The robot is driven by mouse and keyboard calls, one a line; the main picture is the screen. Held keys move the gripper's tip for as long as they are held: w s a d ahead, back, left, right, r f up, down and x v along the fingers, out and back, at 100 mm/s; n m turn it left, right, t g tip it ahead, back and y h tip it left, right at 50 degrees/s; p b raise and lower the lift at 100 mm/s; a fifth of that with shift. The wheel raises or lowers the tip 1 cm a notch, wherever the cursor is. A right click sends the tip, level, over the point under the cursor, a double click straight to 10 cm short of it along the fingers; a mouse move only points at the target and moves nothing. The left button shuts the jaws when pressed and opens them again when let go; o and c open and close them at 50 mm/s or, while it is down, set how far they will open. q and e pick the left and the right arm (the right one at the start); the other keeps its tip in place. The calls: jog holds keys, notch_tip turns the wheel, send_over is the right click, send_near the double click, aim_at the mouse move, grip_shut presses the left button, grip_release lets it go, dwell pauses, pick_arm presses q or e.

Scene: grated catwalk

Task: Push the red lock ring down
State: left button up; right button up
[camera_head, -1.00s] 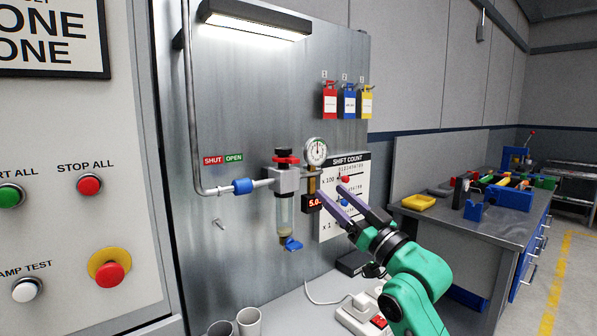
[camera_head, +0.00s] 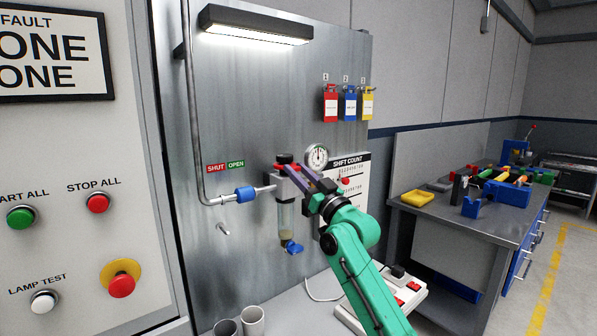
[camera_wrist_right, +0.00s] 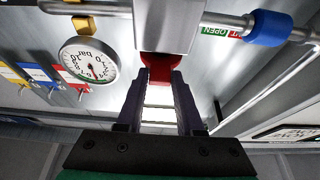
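The red lock ring (camera_head: 279,166) sits under the black knob (camera_head: 284,158) on top of the grey filter-regulator body on the metal panel. Its right part is hidden by my right gripper (camera_head: 289,173). In the right wrist view the red ring (camera_wrist_right: 159,66) shows just beyond and between the dark fingertips of that gripper (camera_wrist_right: 160,78). The fingers are apart, with a gap between them; I cannot tell whether they touch the ring. The clear bowl (camera_head: 285,222) with a blue drain (camera_head: 293,248) hangs below the body. My left gripper is not in view.
A round gauge (camera_head: 317,156) is close beside the right fingers. A blue valve sleeve (camera_head: 245,194) on the pipe is to the left. Red, blue and yellow tags (camera_head: 349,104) hang above right. Cups (camera_head: 251,321) and a power strip (camera_head: 410,292) are on the bench below.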

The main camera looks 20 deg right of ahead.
grip_shut()
notch_tip(320, 180, down, 2)
jog(key=shift+b, duration=0.8)
jog(key=o, duration=0.6)
grip_release()
jog(key=b+v, duration=0.5)
jog(key=v, duration=0.9)
jog(key=shift+s+d+b, duration=0.1)
jog(key=shift+s+b, duration=0.15)
jog(key=shift+b, duration=0.05)
